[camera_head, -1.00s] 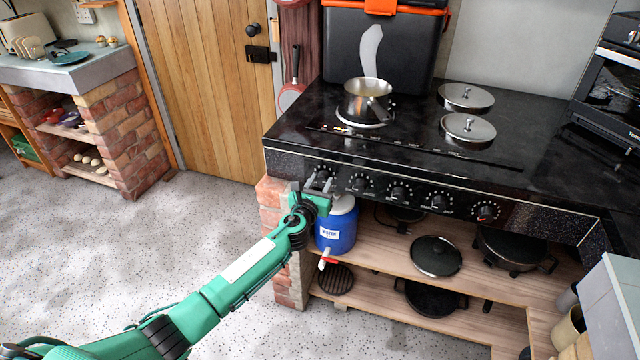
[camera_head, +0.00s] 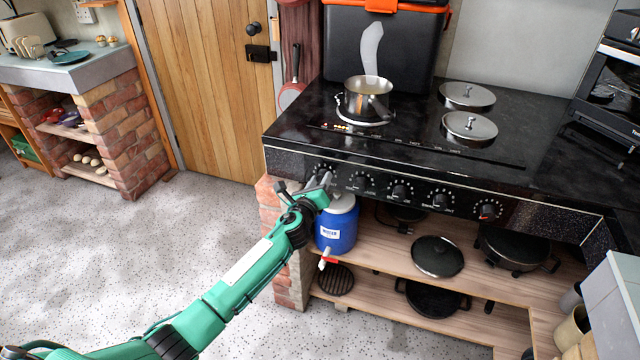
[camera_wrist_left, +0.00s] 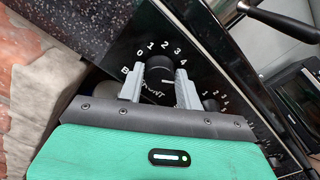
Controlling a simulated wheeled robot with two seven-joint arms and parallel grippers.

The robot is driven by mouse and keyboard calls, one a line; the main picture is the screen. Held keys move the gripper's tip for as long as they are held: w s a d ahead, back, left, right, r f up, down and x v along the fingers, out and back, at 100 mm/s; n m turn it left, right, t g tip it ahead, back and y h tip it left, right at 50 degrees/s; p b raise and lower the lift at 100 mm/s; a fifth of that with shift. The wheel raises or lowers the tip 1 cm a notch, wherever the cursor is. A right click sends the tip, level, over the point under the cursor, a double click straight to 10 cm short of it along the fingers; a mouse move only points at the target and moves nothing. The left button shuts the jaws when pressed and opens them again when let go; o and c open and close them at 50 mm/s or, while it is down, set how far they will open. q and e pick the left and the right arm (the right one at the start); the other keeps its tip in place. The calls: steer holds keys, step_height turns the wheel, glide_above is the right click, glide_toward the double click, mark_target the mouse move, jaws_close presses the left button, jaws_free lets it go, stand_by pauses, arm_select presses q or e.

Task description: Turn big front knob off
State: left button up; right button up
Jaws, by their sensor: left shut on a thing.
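The big front knob (camera_wrist_left: 158,67) is a dark round dial at the left end of the stove's front panel, ringed by printed numbers in the left wrist view. My left gripper (camera_wrist_left: 160,84) has one grey finger on each side of this knob and is shut on it. In the head view my left gripper (camera_head: 321,182) is at the panel's left end, rolled to a tilt, and largely covers the knob. The knob's exact pointer setting is hard to read. My right gripper is not in view.
More knobs (camera_head: 399,190) line the panel to the right. A steel saucepan (camera_head: 368,99) stands on the black stovetop (camera_head: 420,127). A blue water container (camera_head: 337,229) stands on the shelf just below my gripper. Open floor lies to the left.

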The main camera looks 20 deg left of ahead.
arm_select(q)
steer(key=shift+n, duration=1.5)
steer(key=n, duration=0.2)
steer(key=shift+f+n+b, duration=0.1)
steer(key=shift+n+b, duration=0.2)
steer(key=shift+b, duration=0.1)
steer(key=n, duration=0.2)
steer(key=shift+a+n, duration=0.1)
steer(key=shift+n, duration=0.3)
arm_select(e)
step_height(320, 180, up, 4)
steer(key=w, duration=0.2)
arm_select(q)
steer(key=n, duration=0.2)
steer(key=shift+n, duration=0.4)
steer(key=n, duration=0.2)
steer(key=shift+f+n, duration=0.1)
steer(key=shift+n, duration=1.1)
steer(key=shift+d+f+n+p, duration=0.15)
steer(key=shift+n+p, duration=0.9)
steer(key=shift+n, duration=2.45)
steer(key=shift+d+f+n+p, duration=0.1)
steer(key=shift+n+p, duration=0.95)
steer(key=shift+n, duration=2.45)
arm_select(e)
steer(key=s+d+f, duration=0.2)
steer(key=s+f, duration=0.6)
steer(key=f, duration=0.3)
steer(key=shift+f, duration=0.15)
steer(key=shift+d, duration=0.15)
